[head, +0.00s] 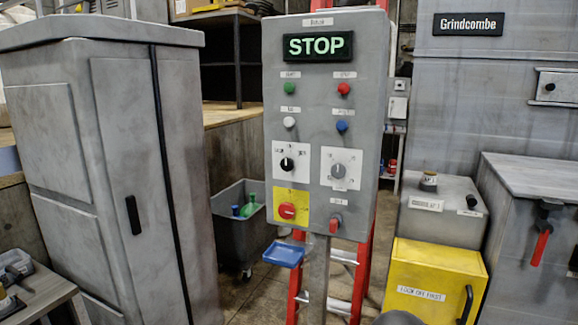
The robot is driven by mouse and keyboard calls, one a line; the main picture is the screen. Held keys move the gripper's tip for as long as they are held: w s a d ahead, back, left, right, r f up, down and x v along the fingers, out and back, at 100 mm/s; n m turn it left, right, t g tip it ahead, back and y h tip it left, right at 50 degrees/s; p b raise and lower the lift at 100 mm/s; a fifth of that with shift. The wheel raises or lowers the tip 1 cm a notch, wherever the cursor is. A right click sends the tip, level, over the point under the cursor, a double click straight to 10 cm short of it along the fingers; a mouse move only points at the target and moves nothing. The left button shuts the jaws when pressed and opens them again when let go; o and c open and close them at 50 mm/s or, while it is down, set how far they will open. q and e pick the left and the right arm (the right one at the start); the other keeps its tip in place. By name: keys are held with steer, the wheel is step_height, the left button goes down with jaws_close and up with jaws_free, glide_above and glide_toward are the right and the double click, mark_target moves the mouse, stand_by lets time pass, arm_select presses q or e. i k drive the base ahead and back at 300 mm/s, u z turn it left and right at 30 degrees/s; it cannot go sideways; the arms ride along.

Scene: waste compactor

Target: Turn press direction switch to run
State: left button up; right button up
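A grey control box (326,110) on a post stands in the middle of the head view, with a lit green STOP display (318,46) at its top. A black rotary knob (287,164) sits on a white plate at the left. A grey rotary knob (338,170) sits on another white plate to its right. Below are a red knob (287,211) on a yellow plate and a small red-handled switch (336,222). The labels are too small to read, so I cannot tell which one is the press direction switch. Neither gripper shows.
Green, red, white and blue buttons sit above the knobs. A blue tray (284,254) juts out below the box. A grey cabinet (110,160) stands left, a wheeled bin (243,230) behind. A yellow box (432,283) and a red-handled valve (541,246) are at right.

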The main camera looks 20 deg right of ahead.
mark_target(287, 164)
steer(key=z, duration=0.05)
steer(key=i, duration=0.85)
steer(key=u, duration=0.1)
